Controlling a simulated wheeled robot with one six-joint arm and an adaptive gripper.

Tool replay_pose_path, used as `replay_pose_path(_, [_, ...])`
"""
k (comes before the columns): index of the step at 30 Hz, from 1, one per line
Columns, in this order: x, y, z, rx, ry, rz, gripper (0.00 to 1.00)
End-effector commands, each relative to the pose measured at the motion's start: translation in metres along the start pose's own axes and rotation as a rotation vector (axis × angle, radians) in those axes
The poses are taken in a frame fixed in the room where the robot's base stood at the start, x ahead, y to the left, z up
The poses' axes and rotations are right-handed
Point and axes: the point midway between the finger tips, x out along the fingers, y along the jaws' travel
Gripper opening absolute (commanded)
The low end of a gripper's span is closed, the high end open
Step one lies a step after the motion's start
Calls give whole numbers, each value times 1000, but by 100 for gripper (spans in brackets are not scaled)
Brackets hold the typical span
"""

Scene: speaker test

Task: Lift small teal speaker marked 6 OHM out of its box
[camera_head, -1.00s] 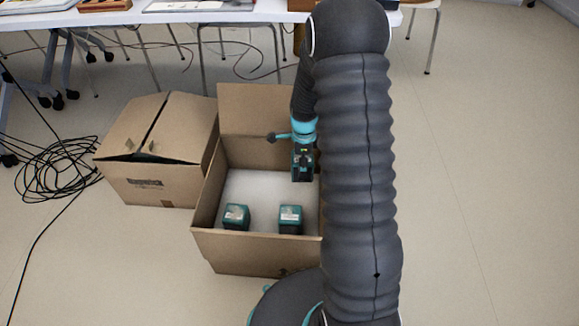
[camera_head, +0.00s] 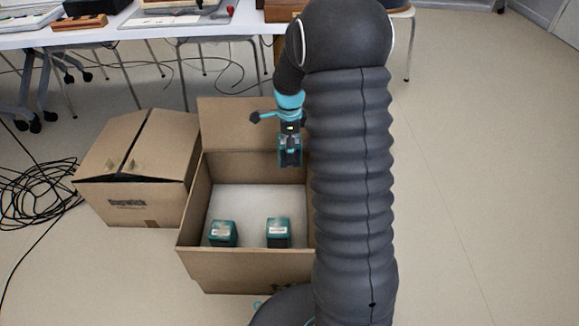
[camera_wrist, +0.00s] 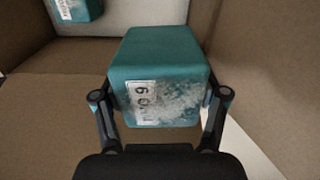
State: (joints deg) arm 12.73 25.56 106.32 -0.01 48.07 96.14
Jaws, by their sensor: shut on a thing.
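My gripper (camera_head: 290,147) is shut on a small teal speaker (camera_wrist: 158,65), with a finger on either side of it in the wrist view (camera_wrist: 162,108). Its white label reads 6 and what looks like OHM, beside a whitish, crinkled-looking patch. In the head view the held speaker (camera_head: 290,159) is small and dark, at the back of the open cardboard box (camera_head: 246,262), near the level of its back rim. Two other teal speakers, one at left (camera_head: 223,234) and one at right (camera_head: 278,232), sit on the white lining in the front of the box.
The box's back flap (camera_head: 238,126) stands up behind my gripper. A second, closed carton (camera_head: 135,165) stands to the left. Black cables (camera_head: 40,190) lie coiled on the floor at far left. A white table (camera_head: 150,27) stands behind. The floor at right is clear.

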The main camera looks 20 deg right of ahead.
Motion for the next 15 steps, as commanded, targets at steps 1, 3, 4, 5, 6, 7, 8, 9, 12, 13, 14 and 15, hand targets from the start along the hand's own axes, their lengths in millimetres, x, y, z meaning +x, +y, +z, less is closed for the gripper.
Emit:
replay_pose_path(1, [-13, 1, 0, 0, -1, -6, 9])
replay_pose_path(3, [-27, 5, -1, 0, 0, -4, 9])
replay_pose_path(4, [-32, 8, -2, 0, 0, -4, 9])
replay_pose_path(5, [-35, 9, -2, 0, 0, -3, 9])
replay_pose_path(6, [-39, 13, -2, 0, 0, -1, 9])
replay_pose_path(7, [-40, 16, -3, 0, 0, -1, 9])
replay_pose_path(8, [-42, 18, -3, 0, 0, 0, 9])
replay_pose_path(9, [-41, 22, -3, -1, 0, 1, 9])
replay_pose_path(12, [-43, 26, -4, -1, 0, 0, 9])
replay_pose_path(13, [-44, 26, -4, -1, 0, -1, 9])
replay_pose_path(14, [-45, 26, -4, -2, 0, -1, 9])
replay_pose_path(15, [-48, 27, -4, -2, 0, -1, 9])
